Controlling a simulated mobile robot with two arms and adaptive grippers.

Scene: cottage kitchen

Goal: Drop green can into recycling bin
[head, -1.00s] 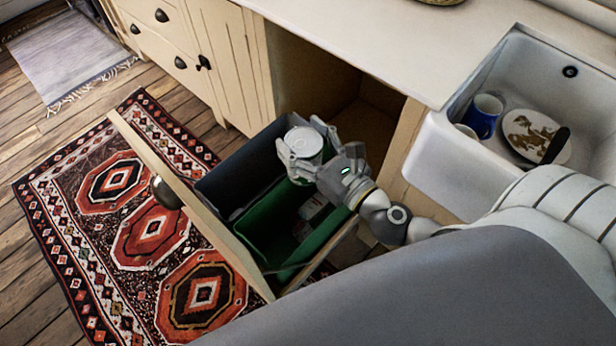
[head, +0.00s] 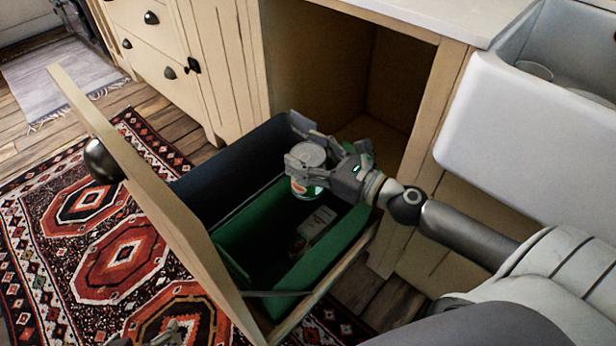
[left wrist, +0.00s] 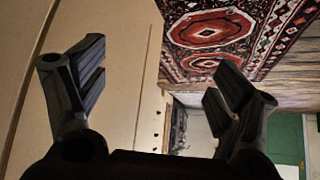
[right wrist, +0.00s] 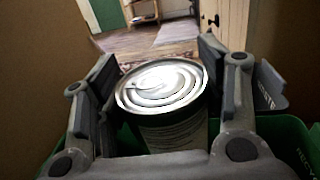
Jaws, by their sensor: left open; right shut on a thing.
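The can (head: 306,184) has a silvery lid and a label with orange and some green. My right gripper (head: 300,146) is shut around its upper part and holds it upright at the back of the green recycling bin (head: 349,234). In the right wrist view the can (right wrist: 168,95) stands between both fingers. My left gripper (left wrist: 155,85) is open and empty, away from the bins.
A dark bin (head: 222,172) stands beside the green one in the pulled-out drawer, whose front panel (head: 165,215) stands left. A pale carton (head: 320,222) lies in the green bin. The open cabinet (head: 320,60) is behind; a sink (head: 500,125) is at right.

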